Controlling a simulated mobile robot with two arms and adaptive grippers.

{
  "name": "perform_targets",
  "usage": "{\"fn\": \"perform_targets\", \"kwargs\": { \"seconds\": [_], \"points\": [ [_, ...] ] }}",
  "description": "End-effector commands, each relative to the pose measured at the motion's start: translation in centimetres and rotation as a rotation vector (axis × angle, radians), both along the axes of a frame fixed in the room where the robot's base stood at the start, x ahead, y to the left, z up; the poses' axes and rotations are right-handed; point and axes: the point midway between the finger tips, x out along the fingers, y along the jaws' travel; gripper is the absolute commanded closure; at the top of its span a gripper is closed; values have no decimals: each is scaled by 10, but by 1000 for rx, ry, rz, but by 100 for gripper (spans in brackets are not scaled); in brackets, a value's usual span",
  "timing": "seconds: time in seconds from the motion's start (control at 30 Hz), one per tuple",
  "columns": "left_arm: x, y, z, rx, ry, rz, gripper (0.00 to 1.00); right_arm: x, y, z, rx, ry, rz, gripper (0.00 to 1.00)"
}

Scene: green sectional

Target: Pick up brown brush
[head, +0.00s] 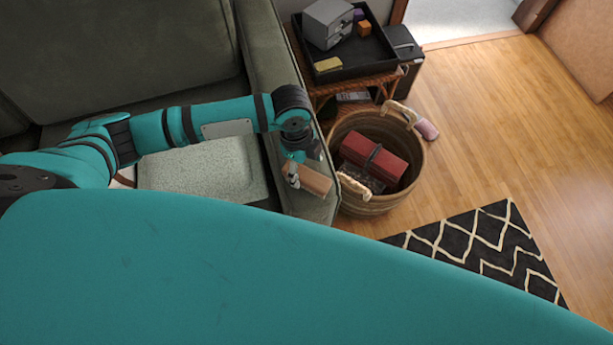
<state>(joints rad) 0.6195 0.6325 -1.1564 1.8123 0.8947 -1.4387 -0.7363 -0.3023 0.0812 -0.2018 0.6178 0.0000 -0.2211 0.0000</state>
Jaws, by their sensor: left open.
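The brown brush (315,181) appears as a small, brown, block-shaped thing on the green sofa's armrest (306,207). My left arm reaches in from the left across the sofa, and its gripper (292,176) points down at the left end of the brush. The left gripper is open. Its fingers partly cover that end, and I cannot tell whether they touch it. My right gripper is not in view.
A wicker basket (364,207) holding a red box (375,158) stands right beside the armrest. Behind it is a side table with a black tray (373,66) of small items. A patterned rug (487,246) lies on the open wooden floor at right.

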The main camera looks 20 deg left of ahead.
Motion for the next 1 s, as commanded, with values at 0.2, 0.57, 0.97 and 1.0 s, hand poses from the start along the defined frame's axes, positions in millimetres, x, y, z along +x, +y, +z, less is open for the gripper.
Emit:
{"fn": "perform_targets", "kwargs": {
  "seconds": [0.2, 0.57, 0.97, 1.0],
  "points": [
    [0, -2, -16, 0, 0, 1, 30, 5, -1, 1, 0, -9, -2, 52],
    [0, -6, -56, 0, -2, -1, 30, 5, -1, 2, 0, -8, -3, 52],
    [0, -6, -56, 0, -2, 0, 57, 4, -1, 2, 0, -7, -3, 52],
    [0, -6, -56, 0, -2, 0, 62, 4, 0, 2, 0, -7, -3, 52]
  ]
}}
